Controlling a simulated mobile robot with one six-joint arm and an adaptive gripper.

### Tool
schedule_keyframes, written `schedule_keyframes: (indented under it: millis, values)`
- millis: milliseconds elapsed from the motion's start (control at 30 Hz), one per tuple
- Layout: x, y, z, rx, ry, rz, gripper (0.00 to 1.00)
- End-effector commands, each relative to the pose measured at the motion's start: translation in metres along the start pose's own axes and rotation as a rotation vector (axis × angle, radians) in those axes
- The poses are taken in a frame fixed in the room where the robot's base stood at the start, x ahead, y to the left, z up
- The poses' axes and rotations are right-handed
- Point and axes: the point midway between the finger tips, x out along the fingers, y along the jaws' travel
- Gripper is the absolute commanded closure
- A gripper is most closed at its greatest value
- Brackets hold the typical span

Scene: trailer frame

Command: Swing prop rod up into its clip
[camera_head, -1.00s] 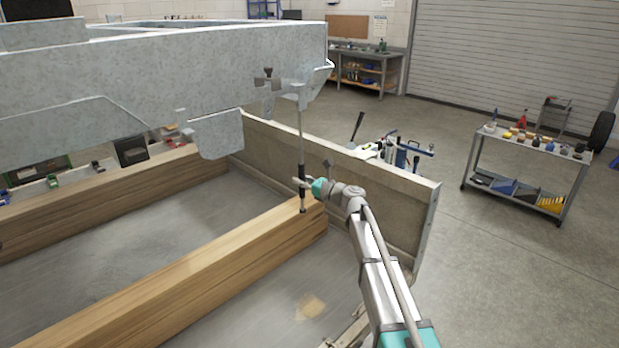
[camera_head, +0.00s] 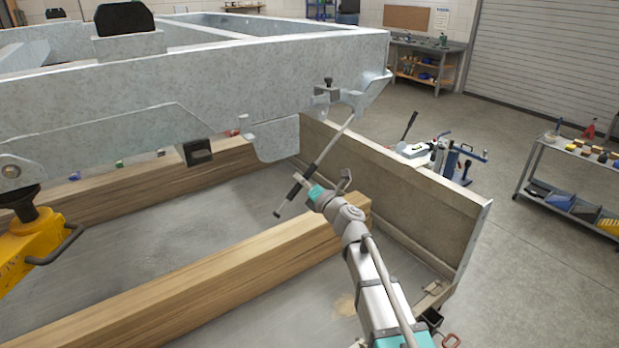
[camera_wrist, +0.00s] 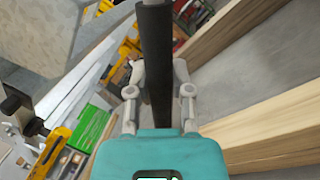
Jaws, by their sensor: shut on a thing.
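The prop rod (camera_head: 333,137) hangs from a bracket at the right-hand corner of the grey trailer frame (camera_head: 240,70). It is tilted, its dark lower end down and left, free in the air above the floor. My gripper (camera_head: 306,188) is shut on the rod's dark sleeve near the lower end. In the wrist view the dark sleeve (camera_wrist: 155,60) runs between my gripper's two fingers (camera_wrist: 158,92). A dark open block (camera_head: 197,151) under the frame's side rail may be the clip; I cannot tell for sure.
Wooden beams (camera_head: 220,266) lie below the frame, one close under my arm. An upright board (camera_head: 400,170) stands right of the rod. A yellow jack (camera_head: 32,245) stands at the left. A tool cart (camera_head: 575,180) is far right. Clear space lies between the beams.

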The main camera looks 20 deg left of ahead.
Motion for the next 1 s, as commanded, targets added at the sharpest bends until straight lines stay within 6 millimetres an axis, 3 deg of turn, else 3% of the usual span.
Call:
schedule_keyframes:
  millis: [33, 300, 900, 933, 1000]
  values:
    - [0.001, 0.013, 0.004, 0.031, -0.007, -0.002, 1.00]
    - [0.007, 0.038, 0.005, 0.146, -0.032, -0.009, 1.00]
    - [0.009, 0.045, 0.004, 0.189, -0.042, -0.012, 1.00]
    - [0.009, 0.045, 0.004, 0.189, -0.042, -0.012, 0.70]
    - [0.009, 0.045, 0.004, 0.188, -0.041, -0.011, 0.57]
